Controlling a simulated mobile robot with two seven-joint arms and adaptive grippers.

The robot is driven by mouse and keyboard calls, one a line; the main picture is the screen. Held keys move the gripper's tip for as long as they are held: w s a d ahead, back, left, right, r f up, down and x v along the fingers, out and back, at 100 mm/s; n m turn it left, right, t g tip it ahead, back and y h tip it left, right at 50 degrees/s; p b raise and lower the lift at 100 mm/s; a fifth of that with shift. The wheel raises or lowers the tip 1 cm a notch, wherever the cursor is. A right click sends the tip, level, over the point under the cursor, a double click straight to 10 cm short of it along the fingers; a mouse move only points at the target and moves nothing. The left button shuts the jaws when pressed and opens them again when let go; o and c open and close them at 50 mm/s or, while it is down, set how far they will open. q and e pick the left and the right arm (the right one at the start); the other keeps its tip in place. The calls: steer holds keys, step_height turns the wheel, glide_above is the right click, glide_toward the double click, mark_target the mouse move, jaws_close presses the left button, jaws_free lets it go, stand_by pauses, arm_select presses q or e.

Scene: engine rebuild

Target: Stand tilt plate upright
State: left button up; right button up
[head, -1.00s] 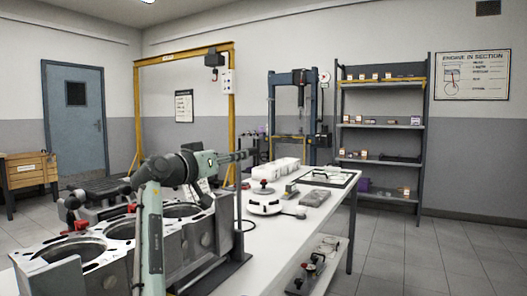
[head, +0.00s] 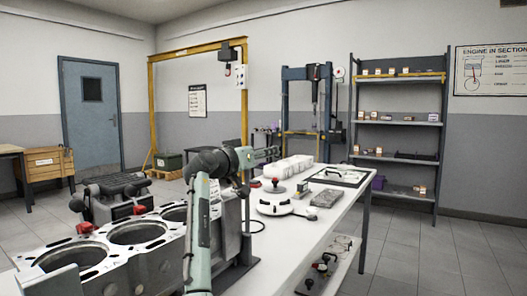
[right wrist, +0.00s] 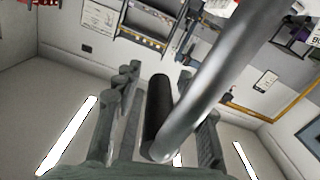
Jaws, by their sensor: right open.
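In the head view, a dark slotted plate (head: 117,183) lies roughly flat on a fixture with red knobs at the left, behind the engine block. It may be the tilt plate; I cannot be sure. My left gripper (head: 268,155) points right above the white table, with no object visible in it. Its finger gap is too small to judge. In the right wrist view, my right gripper (right wrist: 165,115) is open. A bent metal bar (right wrist: 222,75) with a black grip (right wrist: 158,110) shows between its fingers. I cannot tell whether they touch. The bar's far end is out of view.
The engine block (head: 130,240) with large bores fills the lower left. The white table (head: 285,255) carries a round white part (head: 283,205), white blocks (head: 290,168) and a tray (head: 340,175). A yellow gantry (head: 153,110) stands behind. Floor is clear at the right.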

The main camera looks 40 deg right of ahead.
steer(key=shift+d, duration=0.1)
jaws_close()
stand_by(0.3)
steer(key=shift+d, duration=0.1)
